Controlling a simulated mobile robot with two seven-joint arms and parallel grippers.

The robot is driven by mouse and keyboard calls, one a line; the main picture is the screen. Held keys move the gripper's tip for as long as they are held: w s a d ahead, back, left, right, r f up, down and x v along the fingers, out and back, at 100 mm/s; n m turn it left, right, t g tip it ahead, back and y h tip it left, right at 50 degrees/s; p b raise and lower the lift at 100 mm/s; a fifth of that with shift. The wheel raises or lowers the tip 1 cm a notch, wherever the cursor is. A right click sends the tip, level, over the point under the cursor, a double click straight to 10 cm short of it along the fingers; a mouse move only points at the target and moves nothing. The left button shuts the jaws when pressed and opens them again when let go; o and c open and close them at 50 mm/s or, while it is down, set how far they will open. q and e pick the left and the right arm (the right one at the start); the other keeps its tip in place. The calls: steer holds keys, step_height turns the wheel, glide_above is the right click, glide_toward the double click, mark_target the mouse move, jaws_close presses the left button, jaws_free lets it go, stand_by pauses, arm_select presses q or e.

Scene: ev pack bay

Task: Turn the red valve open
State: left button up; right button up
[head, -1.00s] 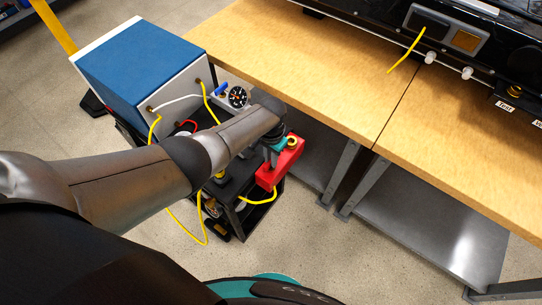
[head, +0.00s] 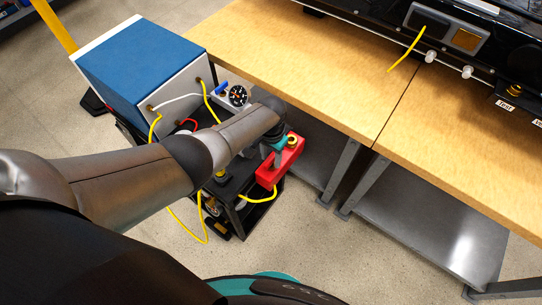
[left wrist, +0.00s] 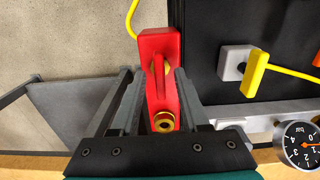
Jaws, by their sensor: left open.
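The red valve (head: 287,165) shows in the head view as a long red block with a yellow-gold ring. It stands at the right edge of the black cart. In the left wrist view the red valve (left wrist: 157,42) points away from me, with gold fittings along it. My left gripper (head: 276,152) is at the valve and partly hides it in the head view. In the left wrist view the left gripper (left wrist: 156,82) is open, with one finger on each side of the red part. I cannot tell whether either finger touches it. My right gripper is not in view.
A blue-topped box (head: 135,60) stands on the cart (head: 240,215). A pressure gauge (head: 238,95) and a yellow lever (left wrist: 256,75) are close by. Yellow hoses (head: 203,228) hang beside the cart. The wooden bench (head: 300,70) is just beyond the valve.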

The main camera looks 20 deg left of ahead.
mark_target(271, 159)
arm_select(q)
step_height(271, 159, up, 15)
steer(key=p, duration=0.6)
steer(key=shift+p, duration=0.35)
steer(key=shift+r, duration=0.1)
steer(key=s+a+f+b, duration=0.1)
steer(key=s+f+b, duration=0.1)
steer(key=s+f, duration=0.5)
steer(key=s+a+f+n+b, duration=0.1)
steer(key=s+f+b, duration=0.2)
steer(key=f, duration=0.7)
steer(key=s+a+f+b, duration=0.2)
steer(key=s+f, duration=0.2)
steer(key=f, duration=0.5)
steer(key=s+f+b, duration=0.2)
steer(key=s+f, duration=0.3)
steer(key=s, duration=0.3)
steer(key=s+a+f+b, duration=0.1)
steer(key=s+f+b, duration=0.1)
steer(key=s+f, duration=0.3)
steer(key=s+a+f+t+b, duration=0.1)
steer(key=s+f, duration=0.4)
steer(key=s, duration=0.7)
steer(key=shift+s+a+b, duration=0.15)
steer(key=shift+s+b, duration=0.25)
steer(key=shift+b, duration=0.1)
